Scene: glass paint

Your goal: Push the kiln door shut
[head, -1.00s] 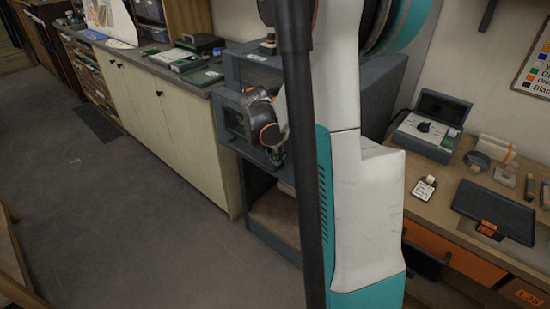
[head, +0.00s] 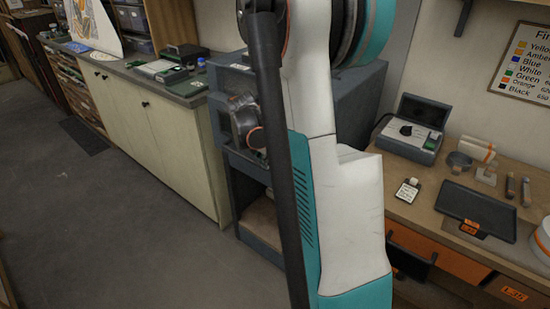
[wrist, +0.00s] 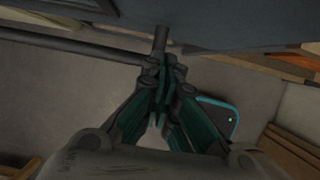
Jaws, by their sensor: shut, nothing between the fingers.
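The blue-grey kiln (head: 352,92) stands in the middle of the head view, partly hidden behind my arm. Its door (head: 217,122) shows at the front left side, a dark framed panel; my arm hides much of it, and I cannot tell how far it stands open. My gripper is in front of the door in the head view, its fingertips hidden there. In the wrist view my gripper (wrist: 163,78) is shut and empty. A dark blue-grey surface lies across the top of that view, and a short dark post is by the fingertips; contact is unclear.
A pale cupboard with a grey counter (head: 150,70) runs left of the kiln. At right, a wooden workbench (head: 420,205) holds a grey case (head: 413,128) and a dark tray (head: 475,210).

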